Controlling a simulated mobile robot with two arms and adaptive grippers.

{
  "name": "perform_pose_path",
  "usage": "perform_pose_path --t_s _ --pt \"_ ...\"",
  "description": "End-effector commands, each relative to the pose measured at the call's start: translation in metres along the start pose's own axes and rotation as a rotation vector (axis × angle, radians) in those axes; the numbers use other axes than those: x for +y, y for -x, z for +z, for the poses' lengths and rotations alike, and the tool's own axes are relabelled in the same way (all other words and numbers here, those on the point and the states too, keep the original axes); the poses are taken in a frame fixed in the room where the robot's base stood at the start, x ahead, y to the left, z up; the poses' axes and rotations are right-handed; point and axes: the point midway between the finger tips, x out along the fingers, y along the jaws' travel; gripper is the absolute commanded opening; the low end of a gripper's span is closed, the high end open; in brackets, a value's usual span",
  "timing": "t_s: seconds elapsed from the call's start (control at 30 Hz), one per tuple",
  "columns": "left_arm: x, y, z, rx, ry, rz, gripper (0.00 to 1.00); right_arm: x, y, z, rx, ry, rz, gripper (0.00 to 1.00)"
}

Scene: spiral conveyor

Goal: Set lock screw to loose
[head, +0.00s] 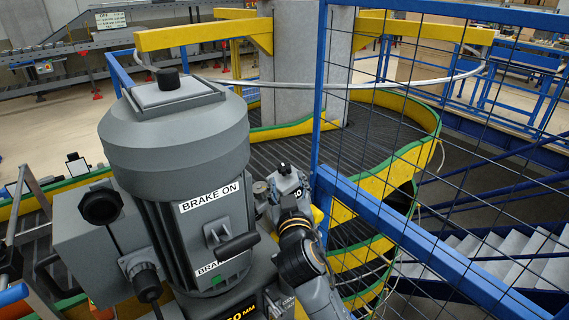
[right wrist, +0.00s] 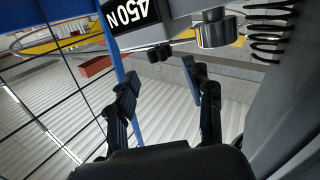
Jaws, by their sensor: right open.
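In the right wrist view, a small black knob (right wrist: 160,52) on a thin rod shows beyond my fingers, below the "450 N" label (right wrist: 133,13). It may be the lock screw; its setting is not readable. My right gripper (right wrist: 163,82) is open and empty, with the knob beyond the gap between its fingers, apart from them. In the head view my right gripper (head: 287,172) is small, to the right of the grey motor (head: 185,140) marked "BRAKE ON". The lock screw cannot be made out there. My left gripper is not in view.
A grey cylinder (right wrist: 214,34) and a coil spring (right wrist: 268,30) are near the right finger. A blue-framed mesh fence (head: 430,232) stands close to the right of my right arm. The spiral conveyor (head: 300,150) lies behind the motor.

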Motion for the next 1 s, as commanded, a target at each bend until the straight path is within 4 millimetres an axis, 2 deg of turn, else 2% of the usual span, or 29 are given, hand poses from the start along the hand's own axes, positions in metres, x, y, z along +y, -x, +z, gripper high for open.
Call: perform_pose_path --t_s 0.13,0.33,0.47,0.8,0.83,0.87,1.0 --pt "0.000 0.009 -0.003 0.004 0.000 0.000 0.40 0.001 -0.029 -0.002 -0.001 0.002 0.001 0.52" --pt "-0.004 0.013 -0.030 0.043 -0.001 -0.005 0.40 0.000 -0.055 -0.001 -0.001 0.001 0.000 0.52" --pt "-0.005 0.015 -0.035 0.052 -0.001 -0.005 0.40 0.000 -0.064 -0.001 0.000 -0.001 0.000 0.52" --pt "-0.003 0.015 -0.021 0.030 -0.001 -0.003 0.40 0.000 -0.068 0.000 0.000 -0.001 0.000 0.52" --pt "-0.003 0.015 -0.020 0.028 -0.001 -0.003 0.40 0.000 -0.068 0.000 0.000 -0.001 0.000 0.50" --pt "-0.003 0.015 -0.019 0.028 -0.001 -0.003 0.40 0.000 -0.068 0.000 0.000 -0.001 0.000 0.44" --pt "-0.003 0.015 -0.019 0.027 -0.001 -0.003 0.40 0.000 -0.068 0.000 -0.001 -0.001 0.000 0.15"
